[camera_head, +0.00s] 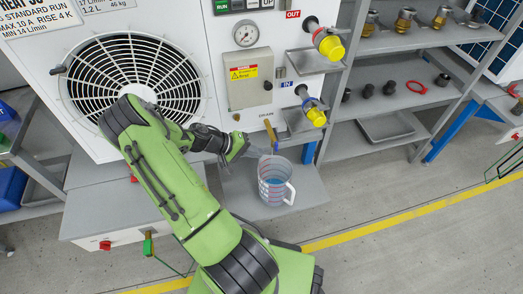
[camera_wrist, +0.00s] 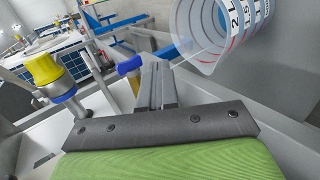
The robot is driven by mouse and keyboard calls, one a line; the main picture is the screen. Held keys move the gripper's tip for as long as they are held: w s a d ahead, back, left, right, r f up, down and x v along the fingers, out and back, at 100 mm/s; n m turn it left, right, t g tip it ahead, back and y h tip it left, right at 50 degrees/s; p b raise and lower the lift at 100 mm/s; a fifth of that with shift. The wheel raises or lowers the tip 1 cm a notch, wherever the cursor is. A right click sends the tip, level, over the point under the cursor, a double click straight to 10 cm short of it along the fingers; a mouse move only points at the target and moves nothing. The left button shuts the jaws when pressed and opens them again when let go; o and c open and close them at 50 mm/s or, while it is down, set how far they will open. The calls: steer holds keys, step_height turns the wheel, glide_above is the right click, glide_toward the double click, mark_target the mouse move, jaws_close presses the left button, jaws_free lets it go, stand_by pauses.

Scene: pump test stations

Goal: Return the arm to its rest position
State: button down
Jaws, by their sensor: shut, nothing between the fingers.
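My green arm reaches across the front of the white test station in the head view. My gripper (camera_head: 262,149) is at the station's front, just above and left of the clear measuring jug (camera_head: 274,182). In the wrist view the grey fingers of my gripper (camera_wrist: 156,78) are together, with nothing between them. The jug (camera_wrist: 222,30) shows in the upper right of the wrist view, apart from the fingers. In the head view it stands upright on a grey shelf (camera_head: 240,203) with some bluish liquid low inside.
Yellow-capped ports (camera_head: 328,44) and (camera_head: 313,112) stick out at the right; one yellow cap (camera_wrist: 42,70) shows in the wrist view. Shelving with fittings (camera_head: 405,90) stands right. Open floor (camera_head: 400,240) lies in front.

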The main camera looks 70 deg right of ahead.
steer(key=w+a+p, duration=0.1)
steer(key=w+a, duration=0.4)
steer(key=w, duration=0.3)
steer(key=shift+w, duration=0.35)
steer(key=shift+w, duration=0.1)
